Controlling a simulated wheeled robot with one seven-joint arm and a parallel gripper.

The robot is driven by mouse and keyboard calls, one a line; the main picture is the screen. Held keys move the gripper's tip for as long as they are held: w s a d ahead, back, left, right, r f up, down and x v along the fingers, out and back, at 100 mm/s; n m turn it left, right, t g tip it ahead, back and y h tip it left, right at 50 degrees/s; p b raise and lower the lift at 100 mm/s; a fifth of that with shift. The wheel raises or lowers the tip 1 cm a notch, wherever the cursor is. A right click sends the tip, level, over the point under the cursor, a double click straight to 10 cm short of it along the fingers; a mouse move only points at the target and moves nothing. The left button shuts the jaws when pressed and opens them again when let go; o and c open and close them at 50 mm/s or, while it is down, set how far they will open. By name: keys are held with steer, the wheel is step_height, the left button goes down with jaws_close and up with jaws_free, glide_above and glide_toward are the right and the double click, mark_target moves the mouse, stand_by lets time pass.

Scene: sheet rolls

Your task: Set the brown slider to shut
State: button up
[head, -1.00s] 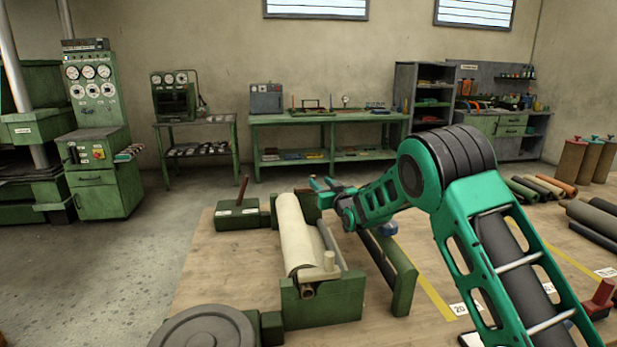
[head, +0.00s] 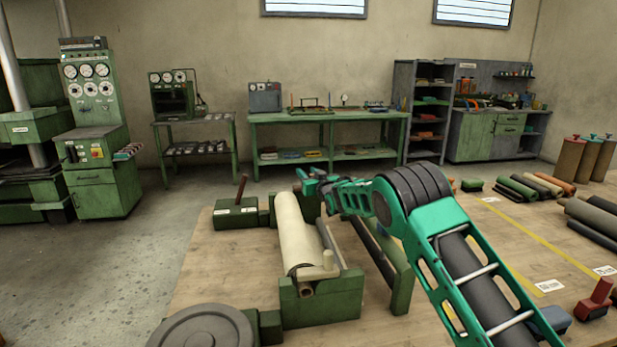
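My gripper (head: 306,180) is at the far end of the roll frame, above its green end block. It is small in view and partly merges with the green parts behind it, so I cannot tell whether its fingers are apart. I see nothing held in it. No part is clearly the brown slider. A dark red-brown lever (head: 242,188) stands tilted on a green box (head: 236,215) left of my gripper, apart from it. The far end of the frame is partly hidden by my gripper and arm.
A cream roll (head: 298,240) lies in a green frame (head: 322,305) on the wooden table (head: 215,275). A grey disc (head: 203,328) is at the front left. A green rail (head: 388,255) stands right of the roll. Several rolls (head: 530,187) lie at the right.

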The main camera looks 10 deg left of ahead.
steer(key=shift+c, duration=0.6)
jaws_close()
steer(key=shift+s+a, duration=0.25)
steer(key=shift+a, duration=0.65)
steer(key=shift+s+a, duration=0.3)
steer(key=shift+a, duration=0.55)
steer(key=shift+s+a, duration=0.25)
steer(key=shift+a, duration=0.65)
steer(key=shift+o, duration=0.6)
jaws_free()
steer(key=shift+d, duration=0.1)
steer(key=v, duration=1)
steer(key=shift+s, duration=0.25)
steer(key=shift+d, duration=0.1)
